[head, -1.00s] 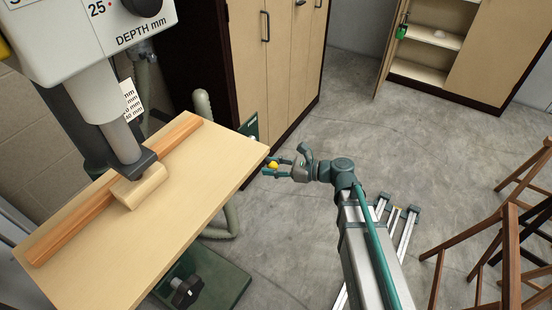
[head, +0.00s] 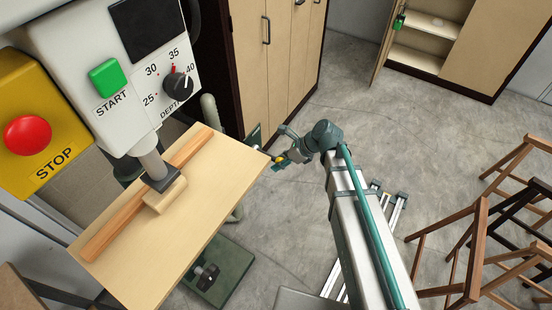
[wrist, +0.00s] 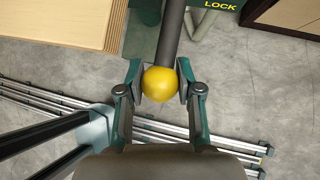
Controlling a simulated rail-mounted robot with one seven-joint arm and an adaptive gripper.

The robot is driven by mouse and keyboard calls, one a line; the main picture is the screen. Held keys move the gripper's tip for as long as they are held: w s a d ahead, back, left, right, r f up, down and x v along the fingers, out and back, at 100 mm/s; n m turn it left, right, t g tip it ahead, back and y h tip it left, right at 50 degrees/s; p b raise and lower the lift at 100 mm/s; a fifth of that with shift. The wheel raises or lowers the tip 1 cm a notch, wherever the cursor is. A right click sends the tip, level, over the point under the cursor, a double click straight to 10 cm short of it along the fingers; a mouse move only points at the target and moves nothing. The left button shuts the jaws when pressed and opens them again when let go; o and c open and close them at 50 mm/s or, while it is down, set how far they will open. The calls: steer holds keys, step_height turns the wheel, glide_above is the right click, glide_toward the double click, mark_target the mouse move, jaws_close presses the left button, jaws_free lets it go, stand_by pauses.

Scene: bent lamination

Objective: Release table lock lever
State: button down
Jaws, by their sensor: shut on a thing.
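The table lock lever shows in the wrist view as a dark rod (wrist: 172,38) ending in a yellow ball knob (wrist: 159,84). A green sign reading LOCK (wrist: 221,5) is at the top of that view. My gripper (wrist: 158,86) is shut on the yellow knob, with one finger on each side of it. In the head view my gripper (head: 277,160) is at the right edge of the wooden machine table (head: 205,215). The knob is small there and the rod is mostly hidden.
The machine head has a red STOP button (head: 27,135), a green START button (head: 107,77) and a depth dial (head: 178,86). A wooden strip and block lie on the table. Cabinets (head: 265,80) stand behind. Wooden stools (head: 470,235) are at the right. Open floor lies between.

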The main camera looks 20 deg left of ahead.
steer(key=shift+a+r+h, duration=0.15)
steer(key=shift+r+h, duration=1)
steer(key=shift+h, duration=0.05)
steer(key=shift+r+g, duration=0.1)
steer(key=shift+g, duration=0.2)
steer(key=c, duration=0.7)
jaws_free()
steer(key=shift+c, duration=0.2)
steer(key=v, duration=1.2)
steer(key=shift+a, duration=0.1)
